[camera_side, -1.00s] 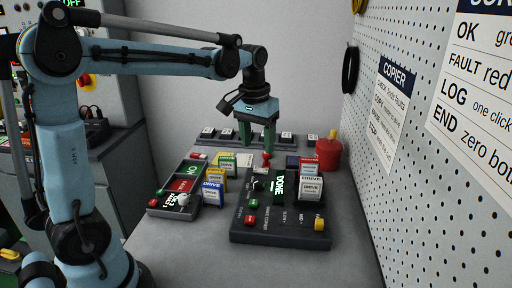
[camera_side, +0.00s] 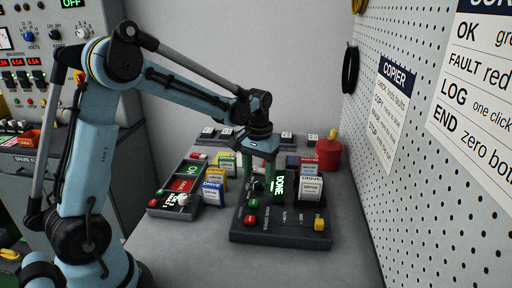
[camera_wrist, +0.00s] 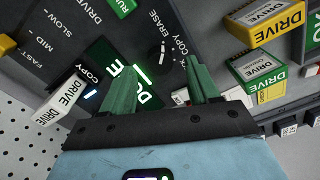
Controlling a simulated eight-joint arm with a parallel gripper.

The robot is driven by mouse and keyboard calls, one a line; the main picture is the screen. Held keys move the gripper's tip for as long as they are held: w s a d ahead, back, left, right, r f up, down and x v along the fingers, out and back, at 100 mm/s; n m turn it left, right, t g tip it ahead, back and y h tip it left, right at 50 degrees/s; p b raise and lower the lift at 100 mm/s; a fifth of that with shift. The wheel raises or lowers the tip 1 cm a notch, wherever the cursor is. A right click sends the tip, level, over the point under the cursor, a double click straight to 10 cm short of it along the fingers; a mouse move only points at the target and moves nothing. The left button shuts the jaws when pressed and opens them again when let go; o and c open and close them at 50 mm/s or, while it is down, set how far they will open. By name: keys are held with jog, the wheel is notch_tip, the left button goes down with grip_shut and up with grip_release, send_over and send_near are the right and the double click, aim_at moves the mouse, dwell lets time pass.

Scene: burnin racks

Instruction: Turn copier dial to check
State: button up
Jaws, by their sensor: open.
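The copier (camera_side: 280,238) is a dark panel with a lit green DONE screen (camera_side: 278,184). Its dial (camera_side: 258,184) is a dark knob left of the screen, partly hidden in the side view. In the wrist view the dial (camera_wrist: 161,57) shows with a pale pointer mark beside the words COPY and ERASE; I cannot tell its exact setting. My gripper (camera_side: 260,170) is open and empty, low over the back of the copier. In the wrist view its green fingers (camera_wrist: 160,92) are spread apart, pointing toward the dial, which is not between them. One finger covers part of the screen.
A white drive (camera_side: 311,188) stands in the copier, right of the screen. Blue, yellow and green drives (camera_side: 213,192) stand to the left, beside another dark panel (camera_side: 172,212). A red canister (camera_side: 328,156) stands at back right, near the pegboard wall. The front bench is clear.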

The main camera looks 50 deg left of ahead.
aim_at(258, 184)
jog(key=shift+f, duration=1.2)
jog(key=shift+c, duration=0.2)
jog(key=c, duration=1)
